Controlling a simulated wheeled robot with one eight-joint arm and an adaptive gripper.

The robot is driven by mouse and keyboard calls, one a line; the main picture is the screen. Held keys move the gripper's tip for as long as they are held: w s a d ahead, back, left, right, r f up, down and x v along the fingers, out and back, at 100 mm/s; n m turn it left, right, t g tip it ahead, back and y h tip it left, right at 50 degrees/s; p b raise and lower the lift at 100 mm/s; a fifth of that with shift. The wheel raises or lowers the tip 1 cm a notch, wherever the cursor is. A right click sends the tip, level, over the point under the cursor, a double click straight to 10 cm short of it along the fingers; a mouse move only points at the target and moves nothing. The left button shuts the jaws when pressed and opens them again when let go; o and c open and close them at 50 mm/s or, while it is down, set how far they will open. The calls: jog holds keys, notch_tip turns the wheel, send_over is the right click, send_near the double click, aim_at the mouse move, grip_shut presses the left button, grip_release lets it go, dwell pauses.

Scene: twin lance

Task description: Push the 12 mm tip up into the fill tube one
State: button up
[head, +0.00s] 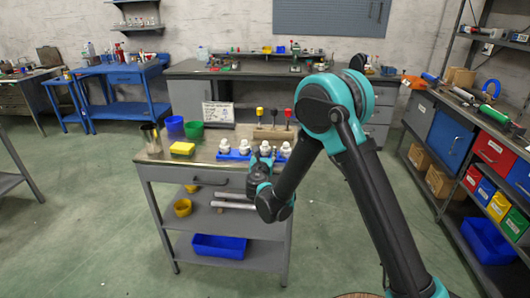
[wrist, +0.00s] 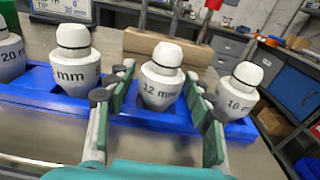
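The 12 mm tip (wrist: 161,78) is a white, bulb-shaped piece with a black ring. My gripper (wrist: 158,98) is open, with one finger on each side of the 12 mm tip. I see gaps, so the fingers do not look closed on it. In the head view, my gripper (head: 264,163) is at the front of the rack (head: 230,156). Two pale grey tubes (head: 236,196) show below the tabletop; I cannot tell which is fill tube one.
A wooden block (head: 272,134) with coloured-handled tools stands behind the rack. A yellow block (head: 183,148), green cup (head: 194,130), blue cup (head: 175,124) and metal cup (head: 151,138) are at the left. A blue bin (head: 219,247) is on the bottom shelf. Floor in front is clear.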

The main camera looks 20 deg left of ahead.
aim_at(265, 142)
grip_shut()
jog(key=shift+r, duration=2.5)
